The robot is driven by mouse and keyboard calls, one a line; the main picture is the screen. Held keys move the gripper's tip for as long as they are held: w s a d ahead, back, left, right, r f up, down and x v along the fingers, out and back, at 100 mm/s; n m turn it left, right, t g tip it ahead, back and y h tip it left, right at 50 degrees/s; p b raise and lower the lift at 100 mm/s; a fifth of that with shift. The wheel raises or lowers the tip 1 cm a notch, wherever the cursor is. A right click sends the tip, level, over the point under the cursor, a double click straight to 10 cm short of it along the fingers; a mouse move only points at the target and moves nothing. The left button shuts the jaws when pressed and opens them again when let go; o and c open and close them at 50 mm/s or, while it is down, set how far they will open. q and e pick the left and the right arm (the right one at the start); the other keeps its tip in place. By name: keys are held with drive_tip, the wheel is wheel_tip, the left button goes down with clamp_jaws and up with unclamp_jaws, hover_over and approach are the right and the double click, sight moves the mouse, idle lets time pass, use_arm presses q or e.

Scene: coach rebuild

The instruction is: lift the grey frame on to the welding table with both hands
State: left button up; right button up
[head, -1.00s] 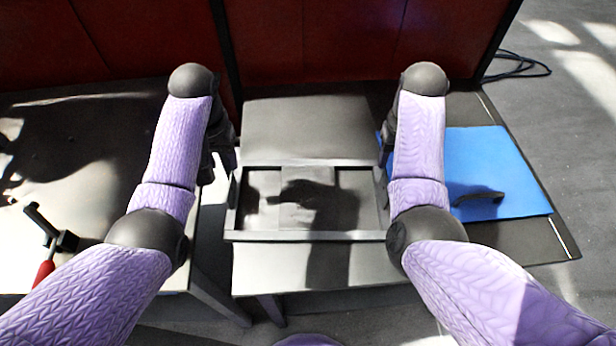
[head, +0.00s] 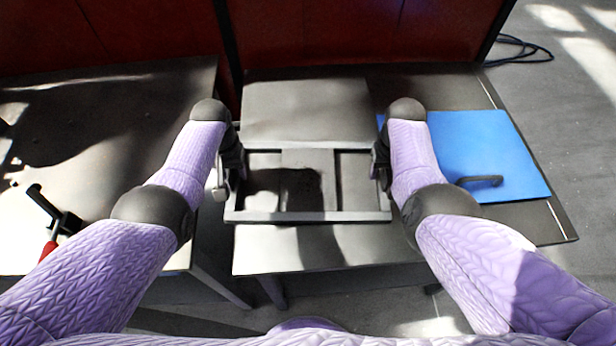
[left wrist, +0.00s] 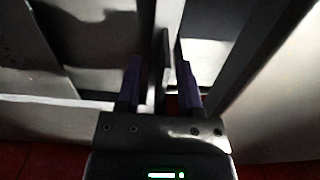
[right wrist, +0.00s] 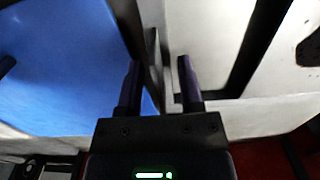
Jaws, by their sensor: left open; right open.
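The grey frame (head: 305,216), rectangular with cross bars, lies flat on the grey table (head: 300,255) in the middle of the head view. My left gripper (head: 221,188) is at its left side and my right gripper (head: 380,170) at its right side. In the left wrist view a thin upright grey piece (left wrist: 162,70) stands between the open fingers (left wrist: 160,88). In the right wrist view a similar thin piece (right wrist: 153,62) stands between the open fingers (right wrist: 158,85). Neither gripper is closed on it. My forearms hide part of the frame's sides.
A dark-topped table (head: 110,130) stands left, across a narrow gap, with a red-handled clamp (head: 62,222) near its front. A blue panel (head: 490,150) with a dark handle (head: 480,181) lies right of the frame. Red panels (head: 340,35) stand behind.

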use_arm(q)
clamp_jaws()
use_arm(e)
clamp_jaws()
idle(1.2)
